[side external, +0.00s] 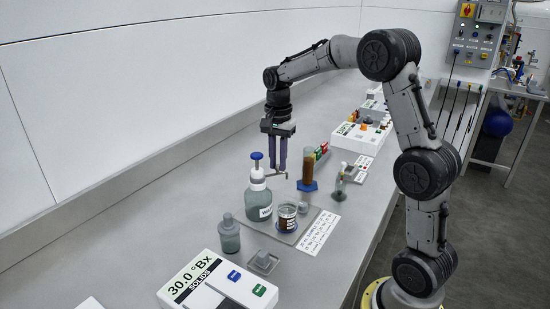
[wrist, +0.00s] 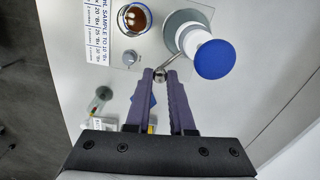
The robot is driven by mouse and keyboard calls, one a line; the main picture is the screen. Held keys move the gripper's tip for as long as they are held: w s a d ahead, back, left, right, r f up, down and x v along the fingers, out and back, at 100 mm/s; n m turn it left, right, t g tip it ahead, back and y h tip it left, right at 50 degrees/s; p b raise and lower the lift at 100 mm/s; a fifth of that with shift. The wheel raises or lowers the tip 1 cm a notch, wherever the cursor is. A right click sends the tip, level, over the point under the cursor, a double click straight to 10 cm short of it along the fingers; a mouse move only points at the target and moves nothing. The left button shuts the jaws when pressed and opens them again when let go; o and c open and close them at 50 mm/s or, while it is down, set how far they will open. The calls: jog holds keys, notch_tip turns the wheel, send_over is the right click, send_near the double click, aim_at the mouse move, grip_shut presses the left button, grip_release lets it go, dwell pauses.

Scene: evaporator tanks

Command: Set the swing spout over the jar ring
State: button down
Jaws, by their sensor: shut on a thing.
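The water bottle (side external: 258,200) has a blue top (wrist: 215,60) and stands at the back of a grey plate (side external: 285,238). Its thin metal swing spout (wrist: 177,58) runs out from the white neck. My gripper (side external: 278,169) is shut on the small metal knob (wrist: 160,73) at the spout's outer part, between the purple fingertips. The jar (side external: 287,217) holds brown liquid and stands on the plate in front of the bottle. In the wrist view the jar (wrist: 135,18) lies up and left of the knob, apart from it. I cannot make out a separate jar ring under the jar.
A small round metal piece (wrist: 130,57) sits near the jar. A tall cylinder of brown liquid (side external: 308,169) stands behind to the right. A grey bottle (side external: 229,235) and the Brix meter (side external: 205,285) are in front. A printed card (side external: 318,232) lies right of the plate.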

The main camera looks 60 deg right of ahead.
jog(key=shift+s+a+m, duration=0.35)
jog(key=shift+a+m, duration=0.4)
jog(key=shift+m, duration=1)
jog(key=shift+s+a+m, duration=0.4)
jog(key=shift+a+m, duration=0.4)
jog(key=shift+m, duration=0.9)
jog(key=shift+s+a+m, duration=0.35)
jog(key=shift+a+m, duration=0.4)
jog(key=shift+m, duration=1)
jog(key=c, duration=0.8)
grip_release()
jog(key=shift+o, duration=0.2)
jog(key=shift+r, duration=0.1)
notch_tip(320, 180, up, 14)
jog(key=shift+a, duration=0.15)
